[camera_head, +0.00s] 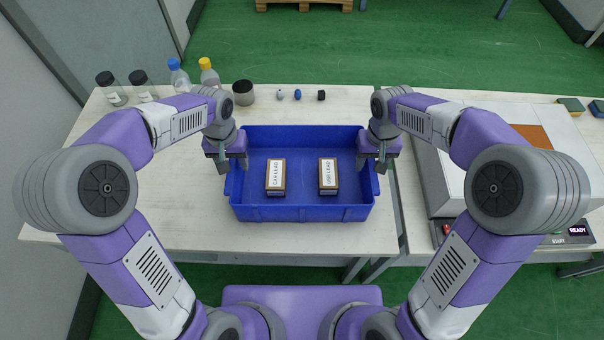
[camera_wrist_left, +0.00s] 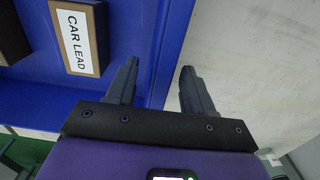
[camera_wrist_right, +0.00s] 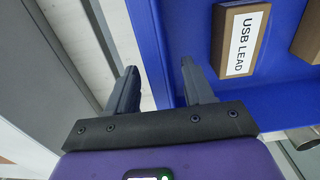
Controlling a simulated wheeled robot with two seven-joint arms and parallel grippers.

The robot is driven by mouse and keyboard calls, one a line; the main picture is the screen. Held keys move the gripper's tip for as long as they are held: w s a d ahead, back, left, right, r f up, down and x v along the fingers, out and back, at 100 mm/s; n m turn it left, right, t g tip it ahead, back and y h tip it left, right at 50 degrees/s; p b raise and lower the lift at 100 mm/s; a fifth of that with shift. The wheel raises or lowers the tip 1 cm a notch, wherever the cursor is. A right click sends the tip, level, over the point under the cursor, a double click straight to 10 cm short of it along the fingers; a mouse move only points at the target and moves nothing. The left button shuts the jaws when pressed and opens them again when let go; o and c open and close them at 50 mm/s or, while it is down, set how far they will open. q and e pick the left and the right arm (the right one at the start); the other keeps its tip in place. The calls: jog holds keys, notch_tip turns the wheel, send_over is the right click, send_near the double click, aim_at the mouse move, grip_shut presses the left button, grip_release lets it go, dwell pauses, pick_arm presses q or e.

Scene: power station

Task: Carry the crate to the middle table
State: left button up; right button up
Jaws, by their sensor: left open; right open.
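A blue crate (camera_head: 300,213) stands on the white table in front of me. In it are two boxes, one labelled CAR LEAD (camera_head: 275,177) and one labelled USB LEAD (camera_head: 328,176). My left gripper (camera_head: 226,164) is at the crate's left wall; in the left wrist view its open fingers (camera_wrist_left: 158,88) lie on either side of the wall's rim. My right gripper (camera_head: 376,160) is at the right wall; in the right wrist view its open fingers (camera_wrist_right: 160,85) lie on either side of that rim. I cannot tell whether the fingers touch the wall.
Several bottles and jars, among them a blue-capped bottle (camera_head: 179,77) and a dark jar (camera_head: 243,93), stand at the table's back left. Small items (camera_head: 298,95) lie behind the crate. A grey machine (camera_head: 440,185) with a READY display stands on the right-hand table.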

pick_arm(q)
jog(key=shift+f, duration=0.15)
pick_arm(e)
jog(key=shift+f, duration=0.15)
pick_arm(q)
grip_shut()
pick_arm(e)
grip_shut()
